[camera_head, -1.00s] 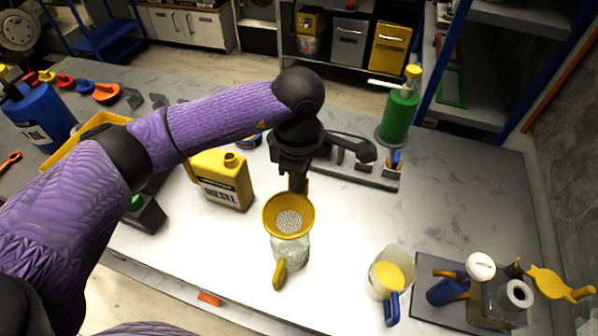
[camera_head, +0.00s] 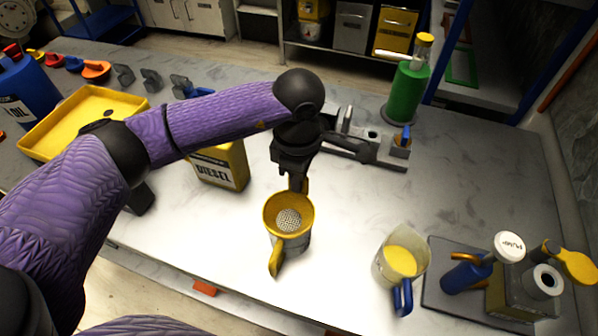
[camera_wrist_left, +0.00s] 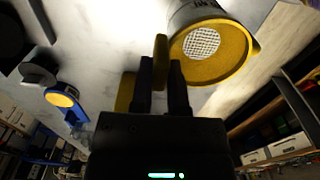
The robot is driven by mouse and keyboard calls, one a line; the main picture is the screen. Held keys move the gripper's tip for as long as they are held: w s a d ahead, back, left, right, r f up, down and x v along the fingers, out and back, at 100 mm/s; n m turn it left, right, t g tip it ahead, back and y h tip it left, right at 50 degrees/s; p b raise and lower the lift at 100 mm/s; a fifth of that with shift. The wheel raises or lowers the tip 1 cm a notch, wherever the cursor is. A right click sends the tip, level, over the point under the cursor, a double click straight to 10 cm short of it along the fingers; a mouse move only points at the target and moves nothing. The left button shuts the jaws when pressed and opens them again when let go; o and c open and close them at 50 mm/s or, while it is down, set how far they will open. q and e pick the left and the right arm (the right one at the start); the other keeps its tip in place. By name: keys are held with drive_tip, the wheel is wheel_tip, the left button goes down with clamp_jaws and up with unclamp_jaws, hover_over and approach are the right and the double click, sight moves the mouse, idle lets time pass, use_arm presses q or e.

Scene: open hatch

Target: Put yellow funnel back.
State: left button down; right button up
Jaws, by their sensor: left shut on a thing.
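The yellow funnel (camera_head: 289,212) has a round rim and a grey mesh in its bowl. A yellow tab points toward the front. My left gripper (camera_head: 297,186) comes from behind and is shut on a yellow tab at the funnel's rim. The wrist view shows this tab between the fingers (camera_wrist_left: 161,80), with the funnel's mesh and rim (camera_wrist_left: 205,52) beside them. A greyish jar (camera_head: 299,243) shows below the funnel, partly hidden by it. Whether the funnel touches the jar, I cannot tell. My right gripper is not in view.
A yellow diesel can (camera_head: 221,166) stands left of the funnel, partly behind my arm. A grey rack (camera_head: 365,145) lies behind. A measuring jug (camera_head: 399,258) and pump stand (camera_head: 500,280) are at right. A yellow tray (camera_head: 65,112) is left. Clear tabletop lies between funnel and jug.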

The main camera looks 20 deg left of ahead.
use_arm(q)
drive_tip(key=shift+f, duration=0.25)
idle(0.5)
drive_tip(key=c, duration=0.5)
unclamp_jaws()
drive_tip(key=shift+c, duration=0.2)
